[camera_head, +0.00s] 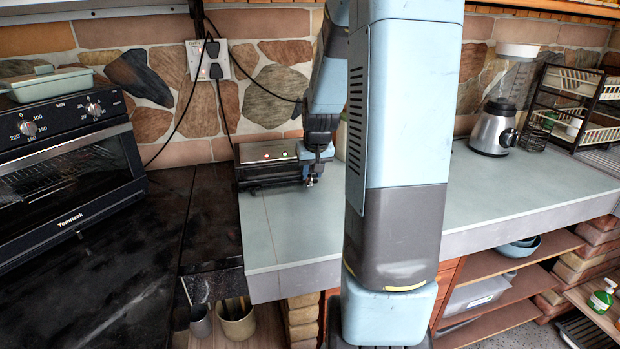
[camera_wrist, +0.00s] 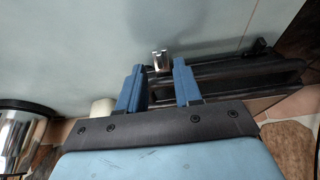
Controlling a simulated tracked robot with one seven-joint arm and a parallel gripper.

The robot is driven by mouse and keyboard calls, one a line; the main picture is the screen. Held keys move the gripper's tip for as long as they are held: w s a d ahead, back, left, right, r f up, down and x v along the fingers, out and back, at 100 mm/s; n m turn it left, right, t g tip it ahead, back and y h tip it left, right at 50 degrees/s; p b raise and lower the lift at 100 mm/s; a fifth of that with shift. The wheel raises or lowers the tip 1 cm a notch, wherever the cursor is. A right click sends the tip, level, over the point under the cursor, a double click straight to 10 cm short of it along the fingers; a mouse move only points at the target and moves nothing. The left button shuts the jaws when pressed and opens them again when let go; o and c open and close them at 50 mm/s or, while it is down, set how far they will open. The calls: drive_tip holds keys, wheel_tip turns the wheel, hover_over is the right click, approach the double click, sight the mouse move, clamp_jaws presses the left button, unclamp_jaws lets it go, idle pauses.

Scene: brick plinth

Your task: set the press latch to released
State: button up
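The press (camera_head: 268,152) is a dark, flat appliance with a silvery top, standing on the grey-green counter against the stone wall. In the wrist view its dark body (camera_wrist: 235,75) runs across behind my fingers. A small metal latch (camera_wrist: 160,57) sticks out from its edge. My gripper (camera_wrist: 158,70) is open, with its two blue fingers apart. The latch shows between the fingertips in the picture; I cannot tell whether either finger touches it. In the head view my gripper (camera_head: 313,178) is at the press's right end, and the latch is too small to make out.
An oven (camera_head: 65,160) stands at the left on a black worktop. Cables run from a wall socket (camera_head: 208,60) down behind the press. A blender (camera_head: 497,120) and a dish rack (camera_head: 580,105) stand at the right. The counter (camera_head: 290,235) before the press is clear.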

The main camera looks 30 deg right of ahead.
sight(310, 179)
drive_tip(key=shift+x, duration=1.5)
clamp_jaws()
